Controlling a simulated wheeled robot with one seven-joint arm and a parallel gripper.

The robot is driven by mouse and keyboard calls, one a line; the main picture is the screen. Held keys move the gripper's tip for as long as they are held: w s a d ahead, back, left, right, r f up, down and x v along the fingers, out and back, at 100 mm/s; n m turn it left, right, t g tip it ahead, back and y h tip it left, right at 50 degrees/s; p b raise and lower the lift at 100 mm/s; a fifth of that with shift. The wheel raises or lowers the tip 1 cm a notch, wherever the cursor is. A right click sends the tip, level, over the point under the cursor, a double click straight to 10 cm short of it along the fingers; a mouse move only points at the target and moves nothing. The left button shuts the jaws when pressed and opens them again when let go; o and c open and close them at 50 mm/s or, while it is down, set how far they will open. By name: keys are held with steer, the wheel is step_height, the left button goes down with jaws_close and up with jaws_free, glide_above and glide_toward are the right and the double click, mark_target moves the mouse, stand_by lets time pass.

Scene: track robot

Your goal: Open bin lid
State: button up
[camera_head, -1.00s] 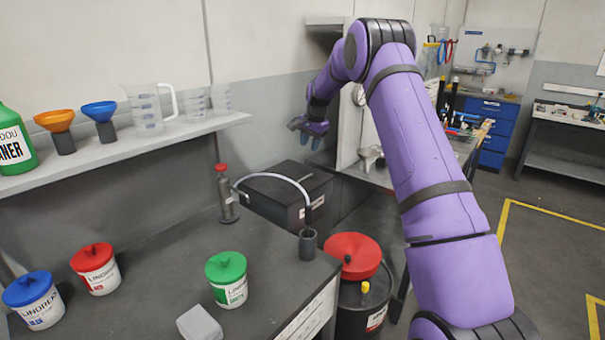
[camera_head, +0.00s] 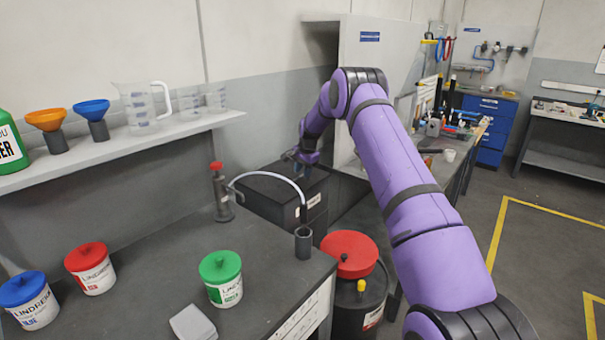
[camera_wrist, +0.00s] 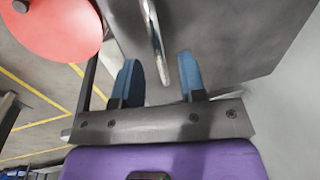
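The bin is a dark box (camera_head: 262,192) with a flat lid and a pale label on its front, standing on the floor between the workbench and a grey panel. Its lid looks closed. My gripper (camera_head: 303,160) is low over the back right part of the lid. In the wrist view, my gripper (camera_wrist: 161,80) is open, with its two blue fingers apart. A curved metal handle (camera_wrist: 154,40) on the dark lid (camera_wrist: 225,35) lies between the fingertips in the picture. I cannot tell whether the fingers touch it.
A black drum with a red top (camera_head: 349,254) stands right of the bin. A pump bottle (camera_head: 221,195) with a curved hose ending in a cup (camera_head: 303,243) is on the workbench (camera_head: 140,270) in front. The grey panel (camera_head: 385,70) rises close behind my gripper.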

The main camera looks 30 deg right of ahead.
steer(key=shift+w+f, duration=0.1)
steer(key=shift+f, duration=0.45)
jaws_close()
steer(key=shift+a+r, duration=0.1)
steer(key=shift+r, duration=0.05)
